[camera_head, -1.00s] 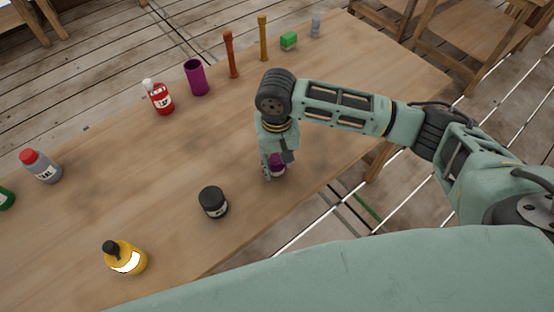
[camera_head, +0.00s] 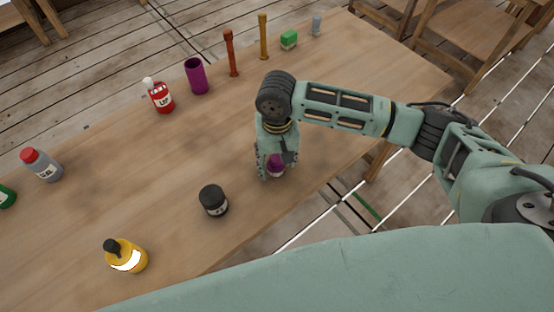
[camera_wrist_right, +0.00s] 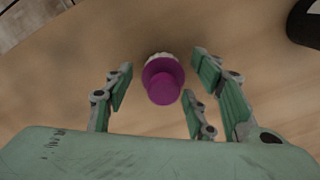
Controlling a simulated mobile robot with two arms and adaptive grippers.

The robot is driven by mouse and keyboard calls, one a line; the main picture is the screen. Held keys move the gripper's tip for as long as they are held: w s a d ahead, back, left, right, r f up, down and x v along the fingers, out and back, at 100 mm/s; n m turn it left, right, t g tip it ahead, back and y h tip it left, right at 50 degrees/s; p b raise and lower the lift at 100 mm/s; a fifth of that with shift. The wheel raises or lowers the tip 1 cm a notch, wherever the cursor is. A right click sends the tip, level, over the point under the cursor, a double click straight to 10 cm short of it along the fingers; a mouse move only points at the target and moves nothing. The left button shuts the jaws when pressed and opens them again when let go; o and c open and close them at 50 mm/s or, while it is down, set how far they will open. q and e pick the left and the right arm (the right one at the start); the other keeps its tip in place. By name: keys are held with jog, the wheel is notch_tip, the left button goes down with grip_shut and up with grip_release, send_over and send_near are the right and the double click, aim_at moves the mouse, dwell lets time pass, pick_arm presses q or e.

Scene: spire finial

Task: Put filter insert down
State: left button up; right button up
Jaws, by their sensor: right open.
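The filter insert (camera_head: 276,169) is a small purple piece with a paler part below, and it appears to stand upright on the table under my right gripper (camera_head: 277,174). In the right wrist view the filter insert (camera_wrist_right: 162,80) shows its round purple top and a whitish edge behind it. The fingers of my right gripper (camera_wrist_right: 162,90) are spread on both sides of it, with visible gaps. In the head view the gripper partly hides the piece. My left gripper is not in view.
A black jar (camera_head: 213,201) stands left of the right gripper, and a yellow bottle (camera_head: 127,257) farther left. A red bottle (camera_head: 160,97), a purple cup (camera_head: 196,77) and several other items line the far side of the wooden table (camera_head: 120,170). The table's near edge is close.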

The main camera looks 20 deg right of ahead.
aim_at(277, 157)
notch_tip(277, 157, up, 12)
dwell(0.4)
dwell(0.5)
